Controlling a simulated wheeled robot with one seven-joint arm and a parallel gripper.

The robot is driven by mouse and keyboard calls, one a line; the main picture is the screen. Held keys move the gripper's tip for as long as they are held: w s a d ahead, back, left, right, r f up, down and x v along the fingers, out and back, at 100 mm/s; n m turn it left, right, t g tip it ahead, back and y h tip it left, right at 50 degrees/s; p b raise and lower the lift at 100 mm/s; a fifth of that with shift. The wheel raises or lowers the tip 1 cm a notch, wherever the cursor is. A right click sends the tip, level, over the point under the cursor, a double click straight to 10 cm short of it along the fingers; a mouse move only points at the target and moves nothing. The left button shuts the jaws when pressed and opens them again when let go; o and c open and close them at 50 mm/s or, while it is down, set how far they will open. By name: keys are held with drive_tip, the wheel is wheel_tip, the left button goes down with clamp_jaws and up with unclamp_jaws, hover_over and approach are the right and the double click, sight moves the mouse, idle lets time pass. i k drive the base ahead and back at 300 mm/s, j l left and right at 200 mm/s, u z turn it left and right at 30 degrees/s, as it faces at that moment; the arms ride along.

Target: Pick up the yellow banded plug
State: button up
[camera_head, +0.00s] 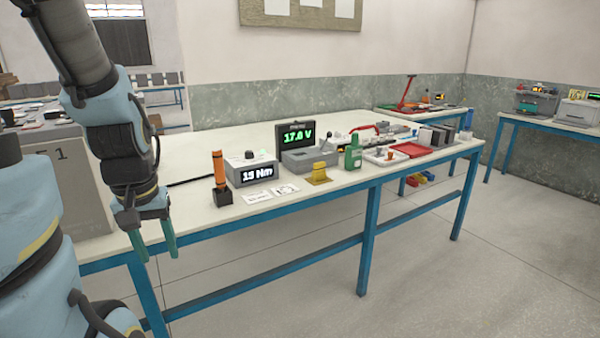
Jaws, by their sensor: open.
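A small yellow object (319,173) sits on the near part of the long bench, right of the 19 Nm box. No band shows on it at this size, so I cannot tell whether it is the yellow banded plug. My gripper (157,250) is at the left of the view, pointing down, in front of the bench's near left edge. Its two teal fingers are apart with nothing between them. It is well to the left of the yellow object and not touching it.
An orange-handled tool (218,164) stands upright beside the 19 Nm box (252,170). White cards (257,197) lie in front. A grey box with a 17.0 V display (296,137) stands behind. A green bottle (353,153) and red tray (413,149) are to the right.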

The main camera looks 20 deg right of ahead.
sight(318, 174)
drive_tip(key=l+u, duration=0.15)
drive_tip(key=u, duration=0.25)
drive_tip(key=l+u, duration=0.2)
drive_tip(key=u, duration=0.25)
drive_tip(key=l+u, duration=0.15)
drive_tip(key=u, duration=0.25)
drive_tip(key=l+u, duration=0.15)
drive_tip(key=u, duration=0.25)
drive_tip(key=k+l+u, duration=0.4)
drive_tip(key=l, duration=0.3)
drive_tip(key=k+l+u, duration=0.35)
drive_tip(key=k+l, duration=0.2)
drive_tip(key=k+l+u, duration=0.4)
drive_tip(key=k, duration=0.15)
drive_tip(key=k+l, duration=0.25)
drive_tip(key=k, duration=0.2)
drive_tip(key=k+l, duration=0.25)
drive_tip(key=k, duration=0.2)
drive_tip(key=k+l, duration=0.25)
drive_tip(key=k, duration=0.2)
